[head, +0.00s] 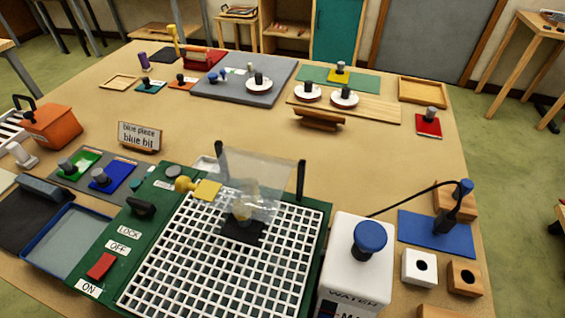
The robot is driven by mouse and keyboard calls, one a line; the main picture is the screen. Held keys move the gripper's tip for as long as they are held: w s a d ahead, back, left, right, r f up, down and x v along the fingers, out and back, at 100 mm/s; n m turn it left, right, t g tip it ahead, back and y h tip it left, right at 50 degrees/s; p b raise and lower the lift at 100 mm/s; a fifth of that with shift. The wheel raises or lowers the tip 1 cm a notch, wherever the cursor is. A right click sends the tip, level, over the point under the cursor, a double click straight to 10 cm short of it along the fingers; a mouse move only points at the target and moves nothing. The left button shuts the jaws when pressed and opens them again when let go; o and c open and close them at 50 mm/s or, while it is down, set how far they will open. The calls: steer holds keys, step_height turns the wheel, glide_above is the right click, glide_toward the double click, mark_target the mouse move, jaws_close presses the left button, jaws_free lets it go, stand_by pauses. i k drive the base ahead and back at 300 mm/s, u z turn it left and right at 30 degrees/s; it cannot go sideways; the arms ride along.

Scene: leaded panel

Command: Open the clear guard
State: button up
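The clear guard (262,172) is a see-through panel between two black posts, the left post (219,160) and the right post (301,180). It stands at the back of the green machine with the white grid top (215,265). The panel slants down over a grey and brass upright head on a black base (243,232), which shows blurred through it. A yellow round knob (184,184) and a yellow flat piece (208,190) are beside the guard's left edge; I cannot tell whether they join it. My gripper is not in view.
A black lever (141,207), a red switch (101,266) and LOCK, OFF and ON labels are on the machine's left side. A white water bottle (357,265) with a blue cap stands close on the right. Bare tabletop (220,125) lies behind the guard.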

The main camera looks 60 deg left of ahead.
mark_target(207, 190)
steer(key=z, duration=0.15)
steer(key=k, duration=1.15)
steer(key=u, duration=1.75)
steer(key=i, duration=0.5)
steer(key=u, duration=2.25)
steer(key=k, duration=0.9)
steer(key=z, duration=1.2)
steer(key=i, duration=0.3)
